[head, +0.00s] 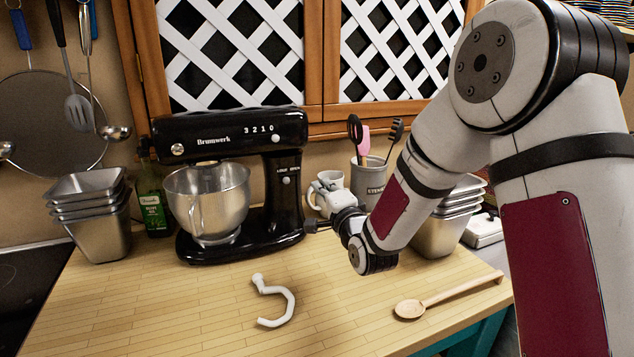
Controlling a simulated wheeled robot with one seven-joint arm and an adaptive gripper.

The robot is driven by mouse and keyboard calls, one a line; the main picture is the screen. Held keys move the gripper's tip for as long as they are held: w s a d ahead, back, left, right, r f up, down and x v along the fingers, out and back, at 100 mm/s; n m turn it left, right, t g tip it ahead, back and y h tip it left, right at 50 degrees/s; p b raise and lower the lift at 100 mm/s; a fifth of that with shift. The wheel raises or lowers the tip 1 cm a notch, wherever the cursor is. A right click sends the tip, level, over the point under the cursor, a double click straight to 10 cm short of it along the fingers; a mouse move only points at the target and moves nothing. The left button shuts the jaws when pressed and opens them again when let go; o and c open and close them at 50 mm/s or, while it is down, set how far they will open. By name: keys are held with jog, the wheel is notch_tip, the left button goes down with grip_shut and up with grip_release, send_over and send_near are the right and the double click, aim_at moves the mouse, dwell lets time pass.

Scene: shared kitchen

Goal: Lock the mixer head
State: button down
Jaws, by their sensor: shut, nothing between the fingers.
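The black stand mixer (232,127) stands at the back of the wooden counter, with its head lying level over a steel bowl (208,200). The side of its column bears a small "LOCK OPEN" label with a small light knob (286,181) just below it. Another round knob (276,138) is on the side of the head. I cannot tell the lock's setting. My gripper (312,227) is shut and empty. It points left at the lower right of the mixer's column, below the lock knob. I cannot tell whether it touches the mixer.
A white dough hook (290,300) and a wooden spoon (445,296) lie on the counter (190,310) in front. Stacked metal tins (95,215) and an oil bottle (152,207) stand left. A grey utensil crock (368,180) and white cups (328,185) are behind my gripper.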

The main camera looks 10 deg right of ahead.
jog(key=shift+v, duration=1.15)
jog(key=shift+r, duration=0.1)
jog(key=s+d+r+n+g+h, duration=0.1)
jog(key=s+d+n+g, duration=0.2)
jog(key=s, duration=1.1)
jog(key=s+d+r+n+g+h+p, duration=0.1)
jog(key=s+n+g, duration=0.4)
jog(key=s, duration=0.9)
jog(key=s+d+r+n+g+h+p, duration=0.1)
jog(key=s+d+n+g, duration=0.4)
jog(key=s, duration=1)
jog(key=shift+d+r+g+h, duration=0.35)
jog(key=shift+g+h, duration=0.05)
jog(key=shift+h, duration=0.3)
jog(key=shift+s, duration=0.1)
